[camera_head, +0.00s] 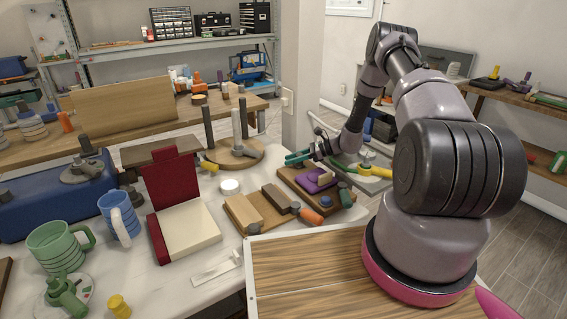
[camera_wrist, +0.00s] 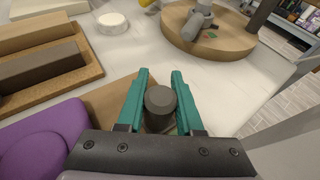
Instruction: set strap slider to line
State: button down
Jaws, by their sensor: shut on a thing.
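My gripper (camera_head: 299,157) reaches in from the right over the back end of a wooden board. Its teal fingers, also clear in the wrist view (camera_wrist: 160,100), are shut on a dark grey round knob (camera_wrist: 160,103). The knob stands over the board's bare wood (camera_wrist: 112,98). A purple rounded piece (camera_head: 314,180) lies on the same board, and it also shows at lower left in the wrist view (camera_wrist: 42,142). I cannot tell which part is the strap slider, and I see no clear line mark. My gripper hides the knob's base.
A board with a tan block and a dark block (camera_head: 277,196) lies just left. A round wooden base (camera_head: 240,160) with upright posts stands behind. An orange-handled tool (camera_head: 311,216) lies in front. A white disc (camera_head: 229,186) sits on the pale tabletop, with some clear surface around it.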

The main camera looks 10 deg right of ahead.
jog(key=shift+w+d, duration=0.25)
jog(key=shift+d, duration=0.35)
jog(key=shift+w+d, duration=0.25)
jog(key=shift+d, duration=0.3)
jog(key=c, duration=0.5)
grip_release()
jog(key=shift+c, duration=0.2)
jog(key=shift+d, duration=0.1)
jog(key=v, duration=1)
jog(key=shift+d+r, duration=0.15)
jog(key=shift+d, duration=0.1)
jog(key=shift+s, duration=0.1)
